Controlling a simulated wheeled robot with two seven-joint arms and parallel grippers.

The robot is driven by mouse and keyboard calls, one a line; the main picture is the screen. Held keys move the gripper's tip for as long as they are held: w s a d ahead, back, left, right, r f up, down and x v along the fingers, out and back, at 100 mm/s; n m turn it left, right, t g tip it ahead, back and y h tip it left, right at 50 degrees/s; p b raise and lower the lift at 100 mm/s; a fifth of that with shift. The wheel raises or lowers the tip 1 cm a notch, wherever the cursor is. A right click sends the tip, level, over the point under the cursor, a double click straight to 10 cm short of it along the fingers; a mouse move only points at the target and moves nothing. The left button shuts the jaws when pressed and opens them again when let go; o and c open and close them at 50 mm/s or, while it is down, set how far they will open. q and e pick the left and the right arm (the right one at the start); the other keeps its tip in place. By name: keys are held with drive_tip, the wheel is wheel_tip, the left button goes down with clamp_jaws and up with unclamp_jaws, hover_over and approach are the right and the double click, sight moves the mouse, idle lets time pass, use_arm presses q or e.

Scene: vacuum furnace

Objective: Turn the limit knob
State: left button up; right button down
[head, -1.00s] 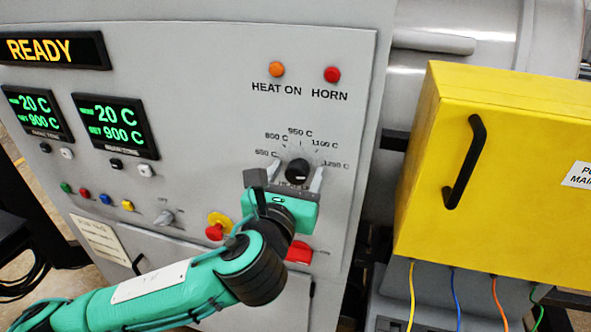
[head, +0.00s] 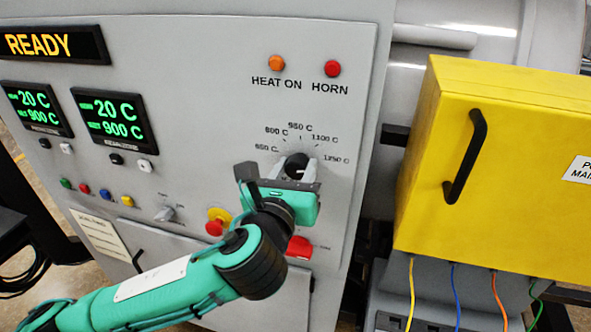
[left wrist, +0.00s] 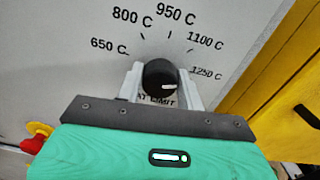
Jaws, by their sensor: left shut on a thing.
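The limit knob (head: 297,161) is a round black knob on the grey control panel, below a printed dial from 650 C to 1250 C. In the left wrist view the knob (left wrist: 159,74) shows a short white mark on its face, pointing to the right, a little below the 1250 C label. My left gripper (head: 296,170) is shut on the knob, with one pale finger on each side of it. The fingers also show in the left wrist view (left wrist: 161,88). The lettering under the knob is partly hidden by the gripper. My right gripper is not in view.
A red emergency button (head: 215,226) on a yellow base and a red switch (head: 299,247) sit near my left arm. A yellow box (head: 520,150) with a black handle stands to the right. Orange and red lamps (head: 333,68) are above the dial.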

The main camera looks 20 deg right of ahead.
use_arm(q)
drive_tip(key=n, duration=0.3)
drive_tip(key=shift+n, duration=0.3)
drive_tip(key=n, duration=0.3)
drive_tip(key=shift+n+b, duration=0.3)
drive_tip(key=n, duration=0.3)
drive_tip(key=shift+n, duration=2)
drive_tip(key=o, duration=1)
drive_tip(key=shift+a, duration=0.1)
